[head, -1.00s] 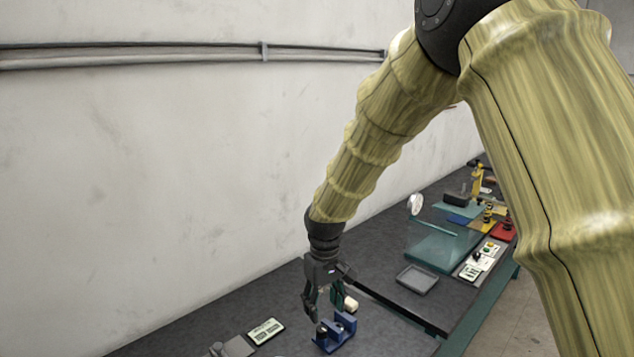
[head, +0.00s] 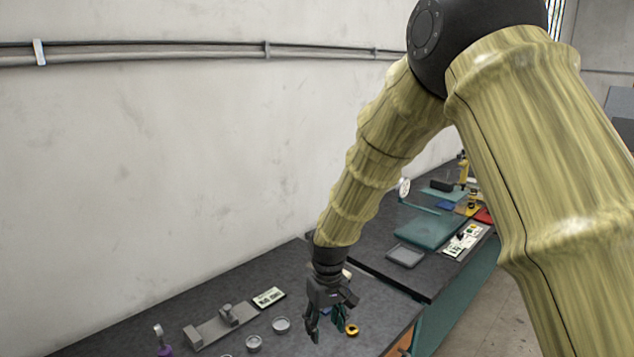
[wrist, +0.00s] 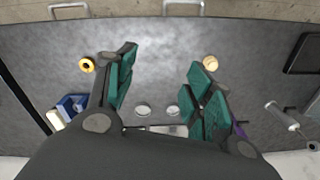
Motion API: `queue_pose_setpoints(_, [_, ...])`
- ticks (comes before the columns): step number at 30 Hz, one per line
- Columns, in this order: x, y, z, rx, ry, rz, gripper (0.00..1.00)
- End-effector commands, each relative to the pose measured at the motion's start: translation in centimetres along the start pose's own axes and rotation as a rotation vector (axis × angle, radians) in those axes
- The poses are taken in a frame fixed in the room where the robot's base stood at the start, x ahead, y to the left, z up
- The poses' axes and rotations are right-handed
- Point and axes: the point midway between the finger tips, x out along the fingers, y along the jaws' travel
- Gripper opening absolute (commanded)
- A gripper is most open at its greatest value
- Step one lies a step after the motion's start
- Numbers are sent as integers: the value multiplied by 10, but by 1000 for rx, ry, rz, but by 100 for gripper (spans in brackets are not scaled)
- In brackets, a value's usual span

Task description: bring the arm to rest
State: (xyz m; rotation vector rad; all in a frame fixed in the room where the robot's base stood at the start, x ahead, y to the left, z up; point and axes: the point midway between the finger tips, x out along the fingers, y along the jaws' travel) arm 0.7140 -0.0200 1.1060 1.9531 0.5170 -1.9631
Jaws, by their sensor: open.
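My gripper (head: 327,325) hangs from the yellow-sleeved arm over the dark workbench (head: 180,300). Its fingers point down. A blue block (wrist: 72,103) lies on the bench to the left of the fingers in the wrist view. In the head view my gripper mostly hides it. A yellow ring (head: 351,330) lies just right of my gripper; it also shows in the wrist view (wrist: 87,65).
A grey fixture (head: 220,325), a labelled card (head: 269,297) and round grey cups (head: 281,325) stand left of my gripper. A grey tray (head: 405,256) and a teal mat (head: 430,230) lie on the bench further back. A pale wall (head: 180,160) rises behind.

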Motion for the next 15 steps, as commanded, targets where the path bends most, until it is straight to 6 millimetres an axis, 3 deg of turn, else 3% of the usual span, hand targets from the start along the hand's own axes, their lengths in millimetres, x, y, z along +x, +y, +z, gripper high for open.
queue_pose_setpoints(8, [80,10,37,61,5,-28,52])
queue_pose_setpoints(11, [125,15,59,97,6,-41,52])
queue_pose_setpoints(15, [195,20,104,162,10,-58,52])
